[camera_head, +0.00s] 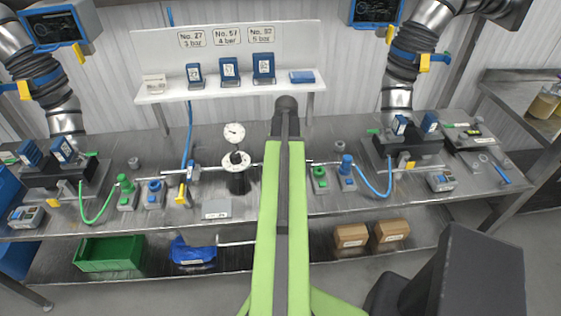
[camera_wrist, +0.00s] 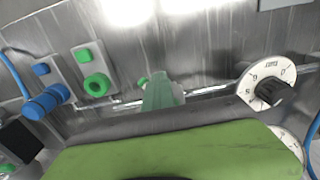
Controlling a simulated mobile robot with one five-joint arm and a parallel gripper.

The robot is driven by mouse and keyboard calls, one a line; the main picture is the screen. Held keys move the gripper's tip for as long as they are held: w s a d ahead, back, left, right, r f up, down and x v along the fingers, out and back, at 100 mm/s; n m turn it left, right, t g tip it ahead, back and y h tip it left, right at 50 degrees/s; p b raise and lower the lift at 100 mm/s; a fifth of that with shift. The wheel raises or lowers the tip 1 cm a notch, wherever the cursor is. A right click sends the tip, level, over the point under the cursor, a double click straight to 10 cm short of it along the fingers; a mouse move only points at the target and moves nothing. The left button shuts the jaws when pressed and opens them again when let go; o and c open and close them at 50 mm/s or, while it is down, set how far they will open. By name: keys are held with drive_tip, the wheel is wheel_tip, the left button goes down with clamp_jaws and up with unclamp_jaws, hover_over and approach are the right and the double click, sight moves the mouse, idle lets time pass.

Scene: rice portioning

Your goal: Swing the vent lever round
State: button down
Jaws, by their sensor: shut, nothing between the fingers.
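My gripper (camera_wrist: 160,78) shows in the wrist view as a pale green shape at the centre, its fingers shut and empty. In the head view my own arm hides it. A small bright green piece (camera_wrist: 142,82) shows just left of the fingertips, close to a thin metal pipe. It may be part of the vent lever, but I cannot tell. No lever is clearly identifiable there, and I cannot tell whether the fingers touch anything. A white dial with a black knob (camera_wrist: 270,92) is to the right; it also shows in the head view (camera_head: 237,159), left of my arm.
A green fitting (camera_wrist: 96,84) and a blue fitting (camera_wrist: 47,101) stand left of my gripper. The bench (camera_head: 215,185) also carries yellow-handled valves, hoses and two side stations. A white shelf (camera_head: 230,90) with blue boxes stands behind. A green crate (camera_head: 110,252) sits below.

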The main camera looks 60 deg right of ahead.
drive_tip(key=shift+s+d, duration=0.7)
drive_tip(key=shift+d, duration=0.25)
drive_tip(key=shift+s+d, duration=0.25)
drive_tip(key=shift+d, duration=0.8)
wheel_tip(320, 180, up, 7)
drive_tip(key=d+p, duration=0.1)
drive_tip(key=p, duration=0.6)
drive_tip(key=shift+s, duration=0.25)
